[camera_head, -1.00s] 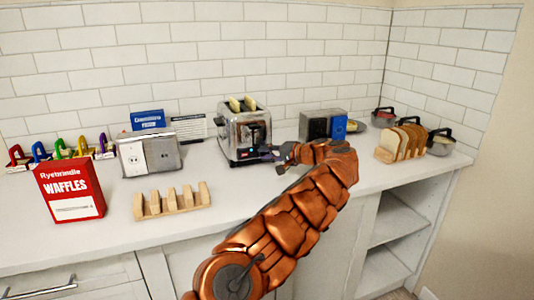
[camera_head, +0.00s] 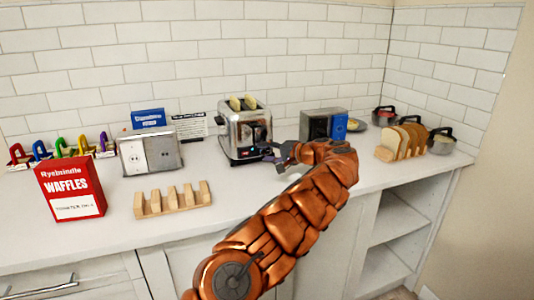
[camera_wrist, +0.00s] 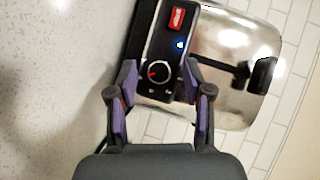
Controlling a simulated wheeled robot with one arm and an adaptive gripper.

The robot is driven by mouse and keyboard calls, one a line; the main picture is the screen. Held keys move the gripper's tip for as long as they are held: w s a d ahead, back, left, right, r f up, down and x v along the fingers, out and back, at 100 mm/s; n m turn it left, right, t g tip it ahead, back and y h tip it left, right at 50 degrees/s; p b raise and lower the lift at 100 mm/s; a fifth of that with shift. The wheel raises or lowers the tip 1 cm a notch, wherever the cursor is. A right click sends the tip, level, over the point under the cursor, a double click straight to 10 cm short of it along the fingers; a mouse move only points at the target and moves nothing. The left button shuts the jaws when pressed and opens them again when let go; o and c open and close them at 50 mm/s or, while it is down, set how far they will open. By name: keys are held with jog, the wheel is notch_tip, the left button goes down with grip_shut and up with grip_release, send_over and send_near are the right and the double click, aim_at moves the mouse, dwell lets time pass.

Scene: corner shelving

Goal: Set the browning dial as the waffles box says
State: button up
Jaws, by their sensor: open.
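The red waffles box (camera_head: 72,188) stands at the left of the counter. Its white label carries small text that I cannot read for certain. The chrome toaster (camera_head: 243,130) stands at the back middle with two pale slices in its top. In the wrist view the toaster (camera_wrist: 238,58) shows a black control panel with a round browning dial (camera_wrist: 158,71), its pointer red, a blue light and a red display (camera_wrist: 177,17). My gripper (camera_head: 270,150) is at the toaster's front. In the wrist view my gripper (camera_wrist: 160,80) is open, its fingertips on either side of the dial, contact unclear.
An empty wooden rack (camera_head: 172,200) lies in front of a white-and-grey outlet box (camera_head: 150,152). A blue-and-grey box (camera_head: 322,125) stands right of the toaster. Bread slices in a rack (camera_head: 402,142) and dark-handled pots (camera_head: 440,142) are at the right.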

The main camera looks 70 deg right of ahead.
jog(key=shift+s, duration=0.15)
jog(key=v, duration=1.1)
jog(key=shift+s+a+r, duration=0.1)
jog(key=shift+s, duration=0.25)
